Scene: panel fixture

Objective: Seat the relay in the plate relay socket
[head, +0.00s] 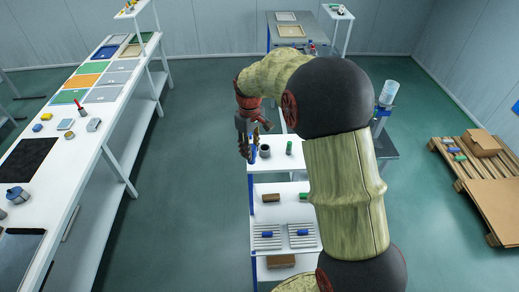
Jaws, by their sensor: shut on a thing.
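My gripper (249,142) points down at the left edge of a white shelf stand (285,163), above the floor or just over that edge; I cannot tell which. Its fingers are close together around something small. A strip of blue shows between the fingers, but it is too small to tell whether it is the relay or the stand's blue post behind. The relay is not clearly seen. I cannot make out the plate relay socket at this size, and my arm hides part of the stand.
A dark cup (265,151) and a green cylinder (289,147) stand on the stand's top, close right of my gripper. Lower shelves hold ridged trays (262,243) with blue pieces. A long white bench (75,165) with panels runs along the left. Open floor (195,170) lies between.

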